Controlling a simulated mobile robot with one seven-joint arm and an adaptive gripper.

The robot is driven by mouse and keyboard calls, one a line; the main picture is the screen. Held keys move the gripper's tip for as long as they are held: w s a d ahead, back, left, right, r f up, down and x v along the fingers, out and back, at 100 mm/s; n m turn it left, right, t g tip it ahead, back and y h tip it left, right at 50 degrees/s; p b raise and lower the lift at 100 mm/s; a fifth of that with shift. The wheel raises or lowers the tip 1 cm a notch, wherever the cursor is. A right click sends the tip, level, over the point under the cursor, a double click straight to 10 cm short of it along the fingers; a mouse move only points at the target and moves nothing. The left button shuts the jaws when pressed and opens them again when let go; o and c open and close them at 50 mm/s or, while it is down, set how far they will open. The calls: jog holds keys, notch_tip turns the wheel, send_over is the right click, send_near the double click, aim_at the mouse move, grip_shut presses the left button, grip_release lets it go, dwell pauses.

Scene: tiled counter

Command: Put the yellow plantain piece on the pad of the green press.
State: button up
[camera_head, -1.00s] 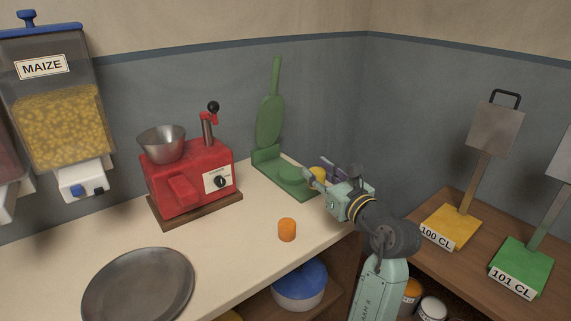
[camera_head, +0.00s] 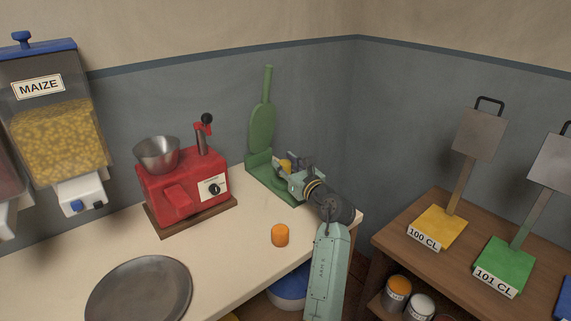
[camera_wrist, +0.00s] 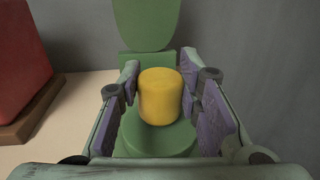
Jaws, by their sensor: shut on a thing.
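The yellow plantain piece (camera_wrist: 160,97) is an upright yellow cylinder between the purple pads of my gripper (camera_wrist: 160,100) in the wrist view. My gripper is shut on it. In the head view the piece (camera_head: 285,165) shows only in part behind my gripper (camera_head: 289,172). The green press (camera_head: 262,128) stands at the back of the counter with its paddle-shaped lid raised. Its round pad (camera_wrist: 168,141) lies below the piece in the wrist view. I cannot tell whether the piece touches the pad.
A red machine (camera_head: 182,185) with a metal bowl stands left of the press. An orange cylinder (camera_head: 280,235) and a grey round plate (camera_head: 140,292) sit on the counter (camera_head: 222,245). A side table at right holds a yellow press (camera_head: 440,228) and another green press (camera_head: 506,262).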

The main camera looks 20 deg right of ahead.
jog(key=shift+f, duration=0.3)
jog(key=shift+f, duration=0.3)
jog(key=o, duration=1.1)
jog(key=shift+r, duration=0.1)
jog(key=shift+o, duration=0.2)
jog(key=shift+r, duration=0.25)
jog(key=s+b, duration=0.1)
jog(key=s, duration=0.3)
jog(key=s+d, duration=0.1)
jog(key=s, duration=0.3)
jog(key=s+d+b, duration=0.1)
jog(key=s, duration=0.3)
jog(key=shift+d+b, duration=0.15)
jog(key=shift+b, duration=0.15)
